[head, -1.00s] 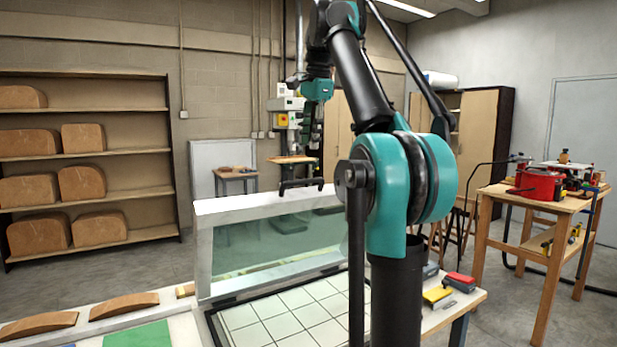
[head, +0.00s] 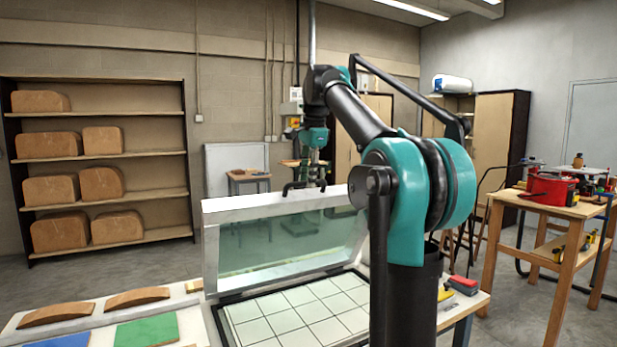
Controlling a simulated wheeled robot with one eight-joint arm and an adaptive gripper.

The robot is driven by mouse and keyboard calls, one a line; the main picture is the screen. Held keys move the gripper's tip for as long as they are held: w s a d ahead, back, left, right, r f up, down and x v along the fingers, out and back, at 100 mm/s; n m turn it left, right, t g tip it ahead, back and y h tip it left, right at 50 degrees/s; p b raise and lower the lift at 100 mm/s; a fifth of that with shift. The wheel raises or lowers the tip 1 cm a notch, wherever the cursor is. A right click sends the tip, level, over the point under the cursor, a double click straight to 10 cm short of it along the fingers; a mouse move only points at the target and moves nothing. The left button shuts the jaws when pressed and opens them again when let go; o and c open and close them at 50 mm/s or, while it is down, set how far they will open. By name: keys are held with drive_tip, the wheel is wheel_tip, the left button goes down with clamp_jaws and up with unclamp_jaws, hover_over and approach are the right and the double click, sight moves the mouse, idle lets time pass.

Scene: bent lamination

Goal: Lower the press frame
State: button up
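The press frame (head: 231,272) is a pale metal frame around a greenish see-through sheet. It stands raised and tilted over the press bed (head: 292,310), which has a white gridded surface and a dark rim. My gripper (head: 304,188) hangs pointing down at the frame's top edge, near its middle. Its dark fingers are spread apart and nothing shows between them. I cannot tell whether the fingers touch the frame. My arm hides the right end of the frame and part of the bed.
Left of the press, a white bench holds curved wooden pieces (head: 137,298), a green sheet (head: 147,332) and a blue sheet (head: 62,341). Yellow and red blocks (head: 463,284) lie right of my arm. A wooden worktable (head: 549,200) stands at right, a shelf (head: 100,170) at left.

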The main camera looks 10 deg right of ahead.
clamp_jaws()
drive_tip(key=shift+s, duration=0.1)
idle(0.3)
